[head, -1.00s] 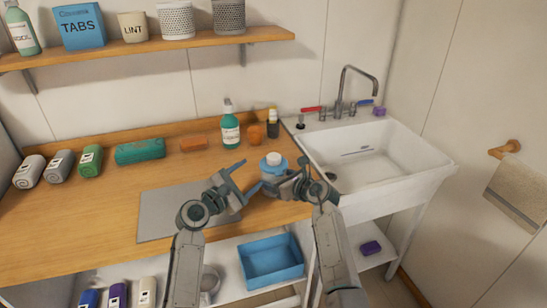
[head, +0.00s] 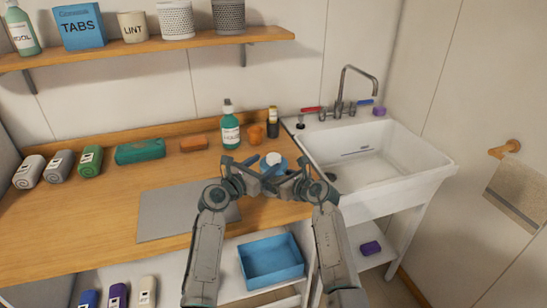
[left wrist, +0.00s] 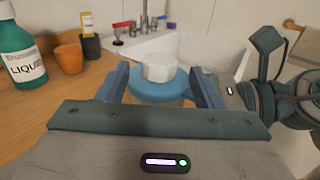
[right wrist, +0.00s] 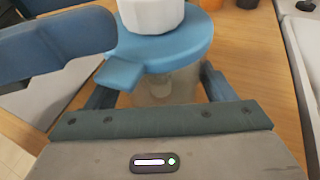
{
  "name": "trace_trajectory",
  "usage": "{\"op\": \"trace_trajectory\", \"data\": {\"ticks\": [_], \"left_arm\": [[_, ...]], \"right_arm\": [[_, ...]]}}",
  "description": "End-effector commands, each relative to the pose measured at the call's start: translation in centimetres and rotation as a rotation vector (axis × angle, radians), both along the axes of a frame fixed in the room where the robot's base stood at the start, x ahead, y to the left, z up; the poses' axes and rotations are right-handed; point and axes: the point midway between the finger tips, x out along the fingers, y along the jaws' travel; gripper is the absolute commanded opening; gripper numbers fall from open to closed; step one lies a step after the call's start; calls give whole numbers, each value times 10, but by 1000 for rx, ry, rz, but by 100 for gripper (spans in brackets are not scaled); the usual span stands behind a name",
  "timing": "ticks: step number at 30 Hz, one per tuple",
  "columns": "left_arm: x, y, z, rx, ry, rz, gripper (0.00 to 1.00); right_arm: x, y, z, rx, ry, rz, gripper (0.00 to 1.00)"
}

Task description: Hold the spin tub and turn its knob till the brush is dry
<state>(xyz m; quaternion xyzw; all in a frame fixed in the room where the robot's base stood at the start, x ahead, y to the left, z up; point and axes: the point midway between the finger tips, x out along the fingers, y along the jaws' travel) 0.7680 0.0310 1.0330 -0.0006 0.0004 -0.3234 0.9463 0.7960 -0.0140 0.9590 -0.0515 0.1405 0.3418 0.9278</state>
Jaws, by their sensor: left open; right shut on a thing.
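The spin tub has a round blue lid (left wrist: 160,90) with a white knob (left wrist: 158,68) on top. It stands upright near the counter's front right, and its knob shows in the head view (head: 273,158). Its clear body (right wrist: 165,86) shows below the lid in the right wrist view. My right gripper (right wrist: 158,92) is shut on that body, from the right in the head view. My left gripper (left wrist: 160,78) is open, with its fingers on either side of the lid and knob. I cannot tell whether they touch. I cannot make out the brush.
A green bottle (head: 230,130), an orange cup (head: 256,134) and a dark cup (head: 273,128) stand behind the tub. The white sink (head: 365,155) is to the right. A grey mat (head: 175,212) lies to the left. A blue bin (head: 270,262) sits below.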

Motion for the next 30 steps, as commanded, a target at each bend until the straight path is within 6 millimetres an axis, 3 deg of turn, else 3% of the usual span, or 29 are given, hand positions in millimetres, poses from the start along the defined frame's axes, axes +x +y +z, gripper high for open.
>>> {"op": "trace_trajectory", "data": {"ticks": [3,9,21,28,30], "left_arm": [[18,-15,1,-1,0,-2,60],[36,-28,0,0,0,0,60],[41,-32,0,1,-1,0,60],[41,-32,0,1,-1,1,17],[41,-32,0,1,-1,1,16]], "right_arm": [[0,0,0,0,0,0,45],[0,0,0,0,0,0,45],[0,0,0,0,0,0,45],[0,0,0,0,0,0,45],[0,0,0,0,0,0,45]]}}
